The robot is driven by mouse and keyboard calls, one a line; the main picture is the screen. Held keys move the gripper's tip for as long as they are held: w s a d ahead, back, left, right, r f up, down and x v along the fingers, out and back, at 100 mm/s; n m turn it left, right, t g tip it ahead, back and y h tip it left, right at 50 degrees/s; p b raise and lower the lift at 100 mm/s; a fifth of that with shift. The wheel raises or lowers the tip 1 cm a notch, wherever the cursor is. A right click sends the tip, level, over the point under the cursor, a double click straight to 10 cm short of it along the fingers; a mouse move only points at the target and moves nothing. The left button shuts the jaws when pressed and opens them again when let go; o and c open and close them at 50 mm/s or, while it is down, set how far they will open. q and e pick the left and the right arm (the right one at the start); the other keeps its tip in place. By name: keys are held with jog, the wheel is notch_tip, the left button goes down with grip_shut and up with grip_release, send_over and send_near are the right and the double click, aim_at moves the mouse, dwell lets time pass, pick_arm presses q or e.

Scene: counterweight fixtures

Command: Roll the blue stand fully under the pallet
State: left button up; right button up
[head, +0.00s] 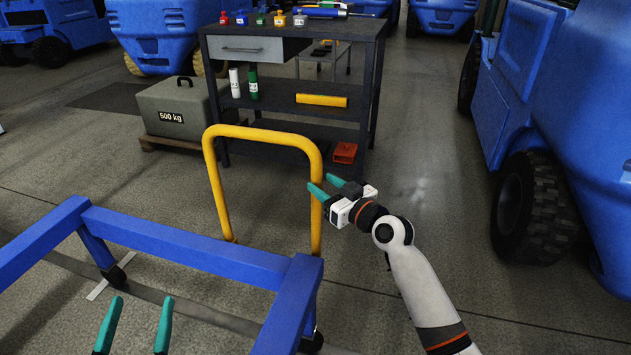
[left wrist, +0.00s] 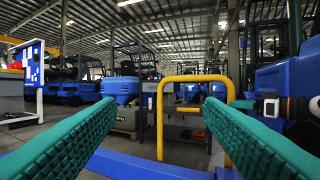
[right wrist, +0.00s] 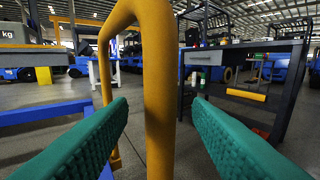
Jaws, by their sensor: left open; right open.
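The blue stand (head: 190,245) is a low blue frame on casters with an upright yellow loop handle (head: 211,175) at its far right end. My right gripper (head: 326,187) is open at the handle's right post. In the right wrist view that yellow post (right wrist: 158,110) shows between the open fingertips; I cannot tell whether they touch it. My left gripper (head: 135,312) is open and empty at the bottom, over the stand's open middle. The left wrist view shows the handle (left wrist: 160,125) ahead, apart from the fingers. A wooden pallet (head: 160,146) lies under a grey 500 kg block (head: 175,110).
A dark workbench (head: 290,30) with bottles and tools stands beyond the handle. A blue forklift (head: 590,110) with a large tyre is at the right; more blue vehicles stand behind. Open floor (head: 440,215) lies between bench and right forklift.

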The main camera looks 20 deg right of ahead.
aim_at(320, 182)
pick_arm(q)
jog(key=shift+s+d+r+t+h, duration=0.1)
jog(key=shift+s+r+t+h, duration=0.1)
jog(key=shift+r+t, duration=0.35)
jog(key=shift+s+r+t+h, duration=0.2)
jog(key=shift+r+t, duration=0.15)
jog(key=shift+r, duration=0.4)
pick_arm(e)
jog(key=shift+x, duration=1.85)
grip_shut()
